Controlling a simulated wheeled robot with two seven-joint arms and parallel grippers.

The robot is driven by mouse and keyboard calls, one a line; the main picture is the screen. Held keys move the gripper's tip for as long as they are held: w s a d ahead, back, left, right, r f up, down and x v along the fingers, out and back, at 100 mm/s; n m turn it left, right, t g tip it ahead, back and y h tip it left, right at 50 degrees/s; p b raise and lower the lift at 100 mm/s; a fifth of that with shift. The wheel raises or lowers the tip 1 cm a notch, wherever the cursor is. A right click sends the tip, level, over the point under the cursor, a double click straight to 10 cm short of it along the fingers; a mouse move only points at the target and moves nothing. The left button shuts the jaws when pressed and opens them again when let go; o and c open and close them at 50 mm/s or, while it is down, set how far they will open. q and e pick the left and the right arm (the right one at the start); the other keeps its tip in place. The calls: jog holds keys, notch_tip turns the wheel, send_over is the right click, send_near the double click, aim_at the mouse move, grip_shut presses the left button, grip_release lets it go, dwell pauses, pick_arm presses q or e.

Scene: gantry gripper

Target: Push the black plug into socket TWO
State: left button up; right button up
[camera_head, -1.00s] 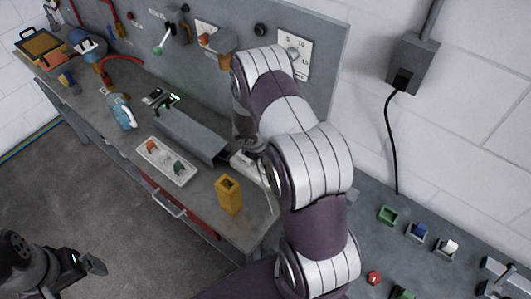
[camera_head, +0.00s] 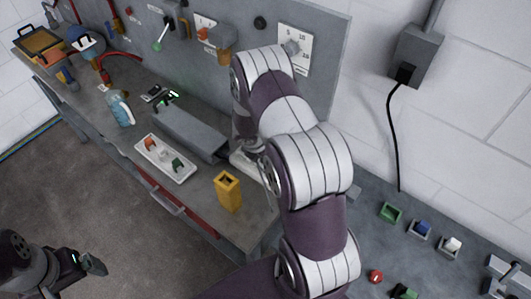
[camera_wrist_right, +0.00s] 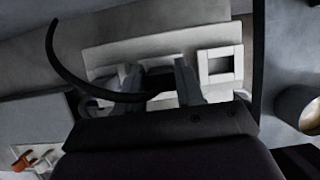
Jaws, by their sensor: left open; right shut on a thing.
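In the right wrist view my right gripper (camera_wrist_right: 160,82) is shut on the black plug (camera_wrist_right: 158,84), whose black cable (camera_wrist_right: 75,72) curves away to the left. The plug is at the middle of a pale socket panel (camera_wrist_right: 140,47). Whether its front has entered a socket is hidden by the fingers. A square socket (camera_wrist_right: 219,65) with a dark opening is free to the right of the gripper. I cannot read any socket numbers. In the head view my right arm hides the right gripper and plug. My left gripper (camera_head: 92,265) is open and empty at lower left, away from the bench.
On the bench are a white tray (camera_head: 184,178) with small coloured parts, a yellow holder (camera_head: 228,192), a grey box-like rail (camera_head: 188,134) and a blue bottle (camera_head: 121,108). An upright grey panel (camera_head: 335,62) stands behind. Coloured blocks sit at lower right.

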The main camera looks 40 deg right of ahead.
jog(key=shift+f+b, duration=0.4)
jog(key=shift+f, duration=0.1)
jog(key=o, duration=1.1)
jog(key=v, duration=1.2)
jog(key=shift+a+r+p, duration=0.1)
jog(key=shift+r+p, duration=0.2)
jog(key=shift+p, duration=0.05)
